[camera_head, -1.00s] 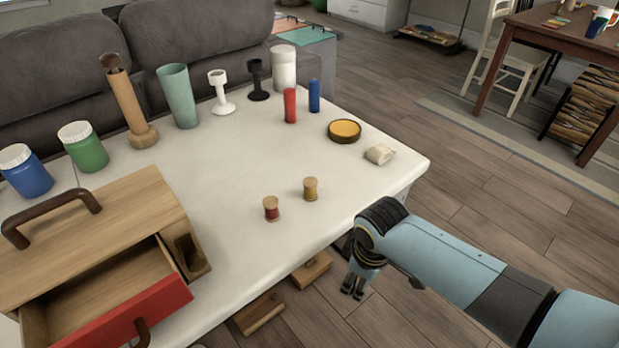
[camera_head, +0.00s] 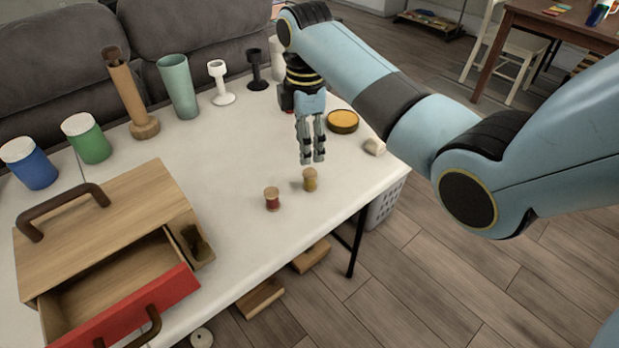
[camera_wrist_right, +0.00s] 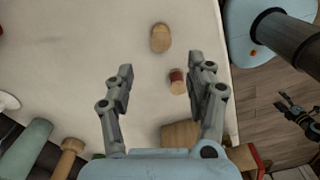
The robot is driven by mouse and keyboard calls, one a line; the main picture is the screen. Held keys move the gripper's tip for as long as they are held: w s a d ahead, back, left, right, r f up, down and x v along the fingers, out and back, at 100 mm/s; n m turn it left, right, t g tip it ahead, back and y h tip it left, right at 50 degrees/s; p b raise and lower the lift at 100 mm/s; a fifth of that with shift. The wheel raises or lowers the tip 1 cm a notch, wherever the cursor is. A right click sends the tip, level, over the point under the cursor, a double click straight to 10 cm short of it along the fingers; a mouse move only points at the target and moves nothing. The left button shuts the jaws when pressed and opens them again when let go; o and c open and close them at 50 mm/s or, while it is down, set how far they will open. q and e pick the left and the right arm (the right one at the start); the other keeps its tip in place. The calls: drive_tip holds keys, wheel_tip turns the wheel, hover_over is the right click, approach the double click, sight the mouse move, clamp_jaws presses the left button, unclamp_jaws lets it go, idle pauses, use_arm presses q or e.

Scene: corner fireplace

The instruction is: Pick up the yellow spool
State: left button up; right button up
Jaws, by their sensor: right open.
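The yellow spool (camera_head: 310,180) stands upright on the white table, near its front edge. It also shows in the right wrist view (camera_wrist_right: 161,38), beyond the fingertips. A red spool (camera_head: 272,199) stands to its left; in the right wrist view the red spool (camera_wrist_right: 177,82) lies between the fingers in the picture. My right gripper (camera_head: 313,160) points down above the table, just behind and above the yellow spool. Its fingers (camera_wrist_right: 165,70) are apart with nothing between them. A small dark gripper, seemingly my left one (camera_wrist_right: 297,112), shows at the right wrist view's edge; its jaws are unclear.
A wooden box (camera_head: 105,225) with an open red-fronted drawer stands at the left. A yellow-topped round tin (camera_head: 342,121) and a pale block (camera_head: 375,147) are to the right. Jars, cups and holders line the back. The table between box and spools is clear.

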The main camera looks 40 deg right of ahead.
sight(308, 173)
wheel_tip(308, 173, down, 10)
drive_tip(key=shift+s+d+f+b, duration=0.1)
drive_tip(key=shift+b, duration=0.65)
drive_tip(key=shift+c, duration=0.2)
drive_tip(key=c, duration=0.9)
